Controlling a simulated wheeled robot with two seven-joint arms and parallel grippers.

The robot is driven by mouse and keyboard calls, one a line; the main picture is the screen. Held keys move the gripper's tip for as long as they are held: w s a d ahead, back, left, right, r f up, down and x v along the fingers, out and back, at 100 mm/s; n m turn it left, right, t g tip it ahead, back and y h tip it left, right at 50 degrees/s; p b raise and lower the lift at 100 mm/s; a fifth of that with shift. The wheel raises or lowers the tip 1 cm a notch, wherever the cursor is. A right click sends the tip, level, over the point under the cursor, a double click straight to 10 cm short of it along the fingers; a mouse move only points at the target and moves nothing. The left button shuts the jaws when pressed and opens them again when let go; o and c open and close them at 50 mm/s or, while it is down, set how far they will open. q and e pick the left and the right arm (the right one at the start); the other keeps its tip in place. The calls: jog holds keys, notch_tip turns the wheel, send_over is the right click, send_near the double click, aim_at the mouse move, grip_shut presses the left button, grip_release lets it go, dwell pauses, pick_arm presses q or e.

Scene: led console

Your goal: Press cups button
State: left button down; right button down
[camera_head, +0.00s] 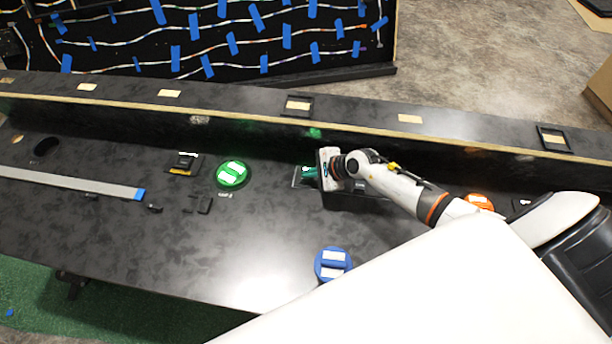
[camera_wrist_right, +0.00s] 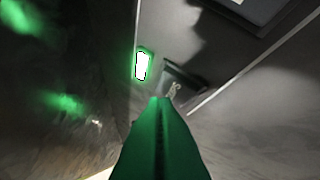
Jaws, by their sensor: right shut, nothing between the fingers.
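A round green button (camera_head: 232,174) with white labels glows on the black console. A blue button (camera_head: 332,263) with white labels lies nearer the front edge. An orange button (camera_head: 480,201) shows at right, partly behind my right arm. The label text is too small to read, so I cannot tell which button is the cups one. My right gripper (camera_head: 309,173), with green fingers, is shut and empty, to the right of the green button and apart from it. In the right wrist view the shut green fingers (camera_wrist_right: 162,102) point toward a dark surface. My left gripper is not in view.
A raised ledge (camera_head: 230,112) with tan labels runs along the console's back. A lit green rectangle (camera_wrist_right: 142,66) shows in the wrist view. A grey strip with a blue end (camera_head: 80,182) lies at left. The console between the green and blue buttons is clear.

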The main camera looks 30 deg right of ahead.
aim_at(310, 181)
notch_tip(310, 181, up, 6)
jog(key=p, duration=0.5)
jog(key=shift+r, duration=0.1)
dwell(0.5)
jog(key=shift+s, duration=0.1)
